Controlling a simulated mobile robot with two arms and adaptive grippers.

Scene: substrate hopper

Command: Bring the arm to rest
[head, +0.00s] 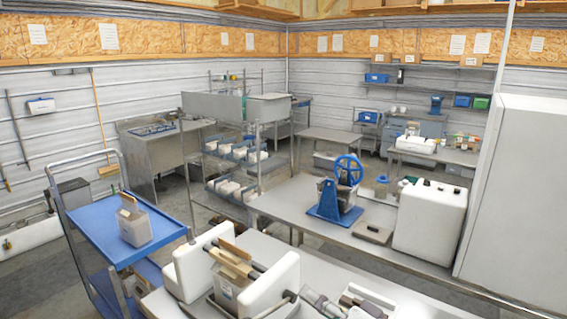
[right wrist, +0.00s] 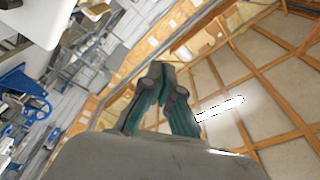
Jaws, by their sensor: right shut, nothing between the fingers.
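My right gripper (head: 314,299) shows small and low in the head view, right of the white block at the front bench. In the right wrist view its two dark green and black fingers (right wrist: 162,72) are together at the tips, with nothing between them. They point up the picture, with the wood-framed ceiling behind and to the right. The gripper looks clear of the things on the bench. My left gripper is not in view.
A labelled grey box (head: 228,282) stands between white rounded blocks (head: 192,268) on the front bench. Behind are a blue hand-wheel device (head: 337,197) and a large white box (head: 430,222). A blue cart (head: 92,232) with another box (head: 134,224) stands left.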

